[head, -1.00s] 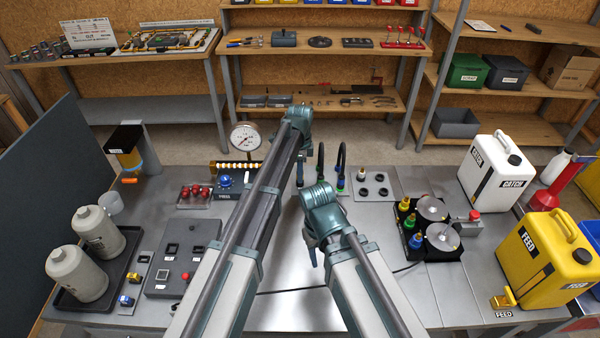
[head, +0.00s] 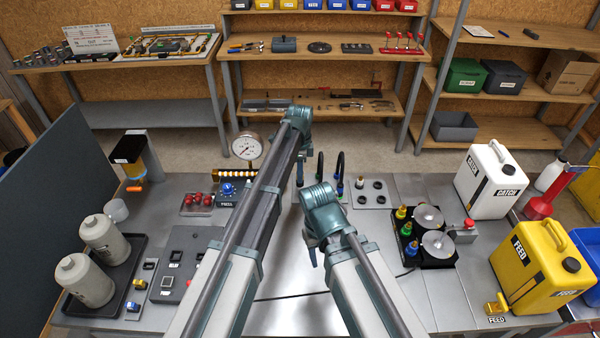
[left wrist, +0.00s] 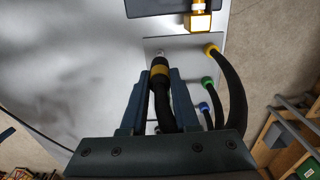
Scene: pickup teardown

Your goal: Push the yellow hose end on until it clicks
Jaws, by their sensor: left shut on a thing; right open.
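The yellow hose end (left wrist: 160,70), a black collar with a yellow band on a black hose, is between the fingers of my left gripper (left wrist: 158,84) in the left wrist view. The gripper is shut on it. A pale metal tip shows just beyond its collar; I cannot tell whether the two are fully joined. The hose curves to a yellow root fitting (left wrist: 211,50) on a grey plate (left wrist: 180,44). In the head view my left arm hides this hose end. My right gripper (head: 313,256) is open and empty over the bench, its fingers mostly hidden by its arm.
Green (left wrist: 207,82) and blue (left wrist: 204,106) fittings with black hoses stand beside the yellow one. A plate with dark round holes (head: 370,191) and a black unit with two discs (head: 432,246) lie to the right. A pressure gauge (head: 247,147) stands behind my left arm.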

